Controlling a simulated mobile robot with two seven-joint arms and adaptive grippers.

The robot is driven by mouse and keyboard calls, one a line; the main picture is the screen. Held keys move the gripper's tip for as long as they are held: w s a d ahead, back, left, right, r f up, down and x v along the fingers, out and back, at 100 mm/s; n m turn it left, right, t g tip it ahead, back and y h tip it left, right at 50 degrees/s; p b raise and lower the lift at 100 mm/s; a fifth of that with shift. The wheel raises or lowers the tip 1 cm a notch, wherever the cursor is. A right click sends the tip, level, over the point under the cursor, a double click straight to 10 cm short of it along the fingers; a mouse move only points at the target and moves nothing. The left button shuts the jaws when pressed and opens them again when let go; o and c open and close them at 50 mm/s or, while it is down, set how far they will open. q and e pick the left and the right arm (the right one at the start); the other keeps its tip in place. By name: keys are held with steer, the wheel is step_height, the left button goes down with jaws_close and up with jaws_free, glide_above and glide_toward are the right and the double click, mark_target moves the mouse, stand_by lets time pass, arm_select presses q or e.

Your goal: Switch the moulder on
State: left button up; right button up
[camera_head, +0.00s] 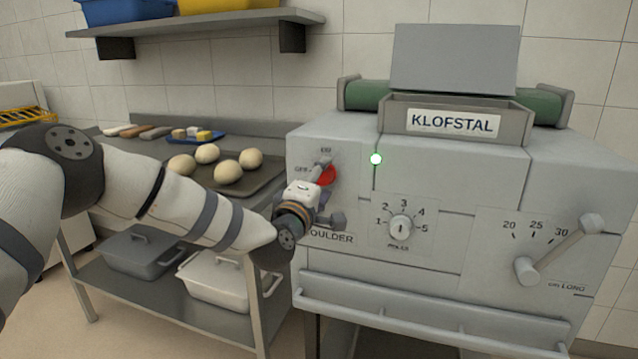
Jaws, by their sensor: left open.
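The moulder (340,265) is the large grey machine on the right, with a KLOFSTAL plate on top. Its red switch (327,175) is on the left of the front face, below a small ON label and beside an OFF label. The switch is partly hidden by my left gripper (331,192), so its exact setting is hard to read. My left gripper is open, with its fingers at the switch; I cannot tell if they touch it. My right gripper is not in view.
The moulder's front carries a numbered dial (401,228), a lever (558,249) at right and a rail (430,322) below. Left stands a steel table with a tray (266,187) of several dough balls. Lidded tubs are underneath; a shelf (190,22) hangs above.

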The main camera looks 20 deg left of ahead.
arm_select(q)
steer(key=s, duration=1.2)
steer(key=shift+a+f, duration=0.2)
steer(key=shift+f, duration=0.25)
steer(key=s+d+f+m+g+h, duration=0.1)
steer(key=s+d+f+m+g, duration=0.35)
steer(key=s+f, duration=0.75)
steer(key=s+d+f+m+g+h, duration=0.15)
steer(key=s+f+m+g, duration=0.5)
steer(key=f, duration=1.05)
steer(key=s+a+f+m+g+y, duration=0.1)
steer(key=s+a+f+g, duration=0.1)
steer(key=s, duration=0.8)
steer(key=s+a+f+m+g+y, duration=0.1)
steer(key=s+g, duration=0.4)
steer(key=s, duration=0.5)
steer(key=s+a+f+m+g+y+p, duration=0.1)
steer(key=s+a, duration=0.4)
steer(key=s, duration=0.5)
step_height(320, 180, down, 2)
steer(key=shift+s+a+f+m+g, duration=0.1)
steer(key=shift+s+a+m+g, duration=0.35)
steer(key=shift+g, duration=0.75)
